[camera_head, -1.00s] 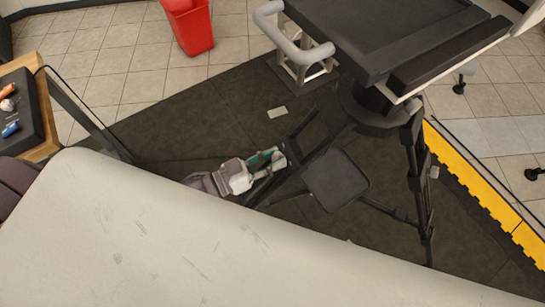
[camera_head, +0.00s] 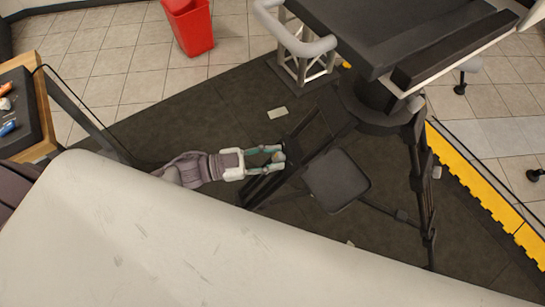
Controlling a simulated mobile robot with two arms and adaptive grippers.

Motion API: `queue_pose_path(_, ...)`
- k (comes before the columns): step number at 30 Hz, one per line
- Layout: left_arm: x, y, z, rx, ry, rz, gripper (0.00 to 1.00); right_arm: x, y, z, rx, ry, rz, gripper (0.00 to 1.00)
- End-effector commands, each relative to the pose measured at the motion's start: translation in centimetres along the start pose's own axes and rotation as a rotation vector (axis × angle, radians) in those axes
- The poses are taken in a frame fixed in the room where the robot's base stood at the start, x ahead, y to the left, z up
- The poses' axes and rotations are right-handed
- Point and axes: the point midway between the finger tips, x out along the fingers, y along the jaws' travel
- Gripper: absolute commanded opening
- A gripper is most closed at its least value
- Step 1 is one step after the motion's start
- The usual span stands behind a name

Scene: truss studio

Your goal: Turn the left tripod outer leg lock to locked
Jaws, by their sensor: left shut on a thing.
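The black tripod (camera_head: 425,200) stands on the dark mat under a large black-topped unit (camera_head: 370,30). Its left leg (camera_head: 262,188) slants down to the left, partly hidden by my pale body panel. My left gripper (camera_head: 279,158) reaches in from the left, with teal fingers at the left leg, closed on a part there that I take to be the outer leg lock. The lock itself is too small and covered to tell its position. My right gripper does not show.
A dark square pad (camera_head: 336,181) sits between the tripod legs. A white truss piece (camera_head: 305,62) stands behind. A red bin (camera_head: 188,25) is at the back, a wooden table with tools (camera_head: 40,151) at the left, and a yellow mat edge (camera_head: 480,190) at the right.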

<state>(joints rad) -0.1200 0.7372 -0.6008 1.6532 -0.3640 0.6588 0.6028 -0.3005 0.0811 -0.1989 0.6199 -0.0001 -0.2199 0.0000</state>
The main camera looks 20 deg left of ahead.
Motion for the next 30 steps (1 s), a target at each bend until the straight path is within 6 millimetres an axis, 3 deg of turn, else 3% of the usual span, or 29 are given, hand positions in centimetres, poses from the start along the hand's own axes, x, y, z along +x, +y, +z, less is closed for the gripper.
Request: queue_pose_path(30,0.1,-0.6,-0.3,0.752,-0.001,0.480,0.00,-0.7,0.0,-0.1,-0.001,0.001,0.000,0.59)
